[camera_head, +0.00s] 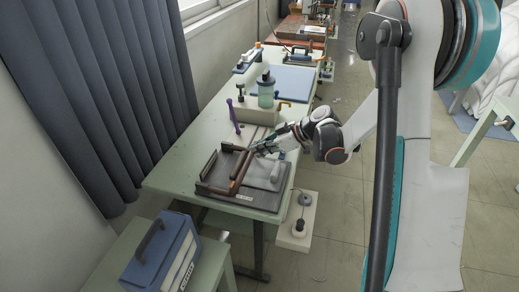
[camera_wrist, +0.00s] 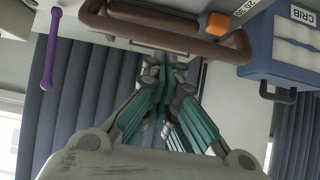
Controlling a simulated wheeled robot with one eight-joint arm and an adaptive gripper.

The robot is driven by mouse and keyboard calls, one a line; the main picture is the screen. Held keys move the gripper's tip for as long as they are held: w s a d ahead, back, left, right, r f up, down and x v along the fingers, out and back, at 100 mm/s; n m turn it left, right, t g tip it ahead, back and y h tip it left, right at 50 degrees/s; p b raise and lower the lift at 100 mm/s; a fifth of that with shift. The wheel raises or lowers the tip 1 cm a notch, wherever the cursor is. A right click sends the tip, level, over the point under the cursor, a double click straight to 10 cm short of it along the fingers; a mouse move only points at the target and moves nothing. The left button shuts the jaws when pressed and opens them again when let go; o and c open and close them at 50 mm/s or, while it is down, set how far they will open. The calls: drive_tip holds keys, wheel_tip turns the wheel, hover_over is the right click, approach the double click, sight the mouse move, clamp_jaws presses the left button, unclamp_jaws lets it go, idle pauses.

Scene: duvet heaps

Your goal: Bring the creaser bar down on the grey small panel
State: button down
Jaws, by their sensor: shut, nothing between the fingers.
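The creaser stands on the pale green table as a dark base (camera_head: 222,188) with a brown bar (camera_head: 238,172) that has a bent, handle-like shape. The brown bar also crosses the top of the wrist view (camera_wrist: 185,44). A grey small panel (camera_head: 266,172) lies on the base, right of the bar. My gripper (camera_head: 257,150) is at the far end of the bar, shut and empty. In the wrist view its teal fingers (camera_wrist: 166,68) point at the bar; whether they touch it I cannot tell. How far the bar is raised is unclear.
A purple upright tool (camera_head: 234,117), a green bottle (camera_head: 266,88) and a blue mat (camera_head: 292,79) are farther along the table (camera_head: 165,178). Dark curtains hang left.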

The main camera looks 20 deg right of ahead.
drive_tip(key=s+d+f+p, duration=0.1)
drive_tip(key=s+d+f, duration=0.1)
drive_tip(key=s+d, duration=0.2)
drive_tip(key=shift+d, duration=1.25)
drive_tip(key=shift+s, duration=0.1)
